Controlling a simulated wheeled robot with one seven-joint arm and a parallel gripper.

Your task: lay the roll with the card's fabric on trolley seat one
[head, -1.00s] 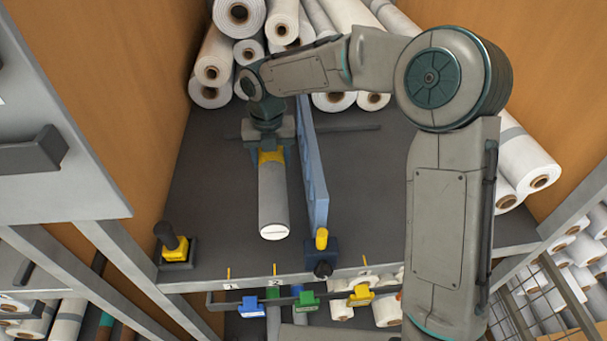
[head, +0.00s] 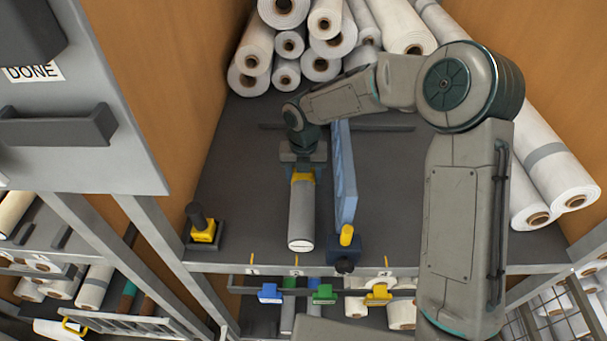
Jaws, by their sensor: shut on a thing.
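My gripper (head: 302,178) is shut on a grey fabric roll (head: 302,215) with a pale end face. The roll points toward the front edge of the dark shelf (head: 260,240), just left of a blue upright divider (head: 343,175). I cannot tell whether the roll touches the shelf. The fabric card is not seen for certain. I cannot make out which place is trolley seat one; a white-railed rack (head: 110,322) with rolls shows at lower left.
Several white rolls (head: 290,45) are stacked at the back. Large rolls (head: 550,165) lie at right. A yellow-black knob (head: 202,228) stands at the shelf's left front. Blue, green and yellow tags (head: 322,293) hang on a rail below. A grey panel marked DONE (head: 75,165) is at left.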

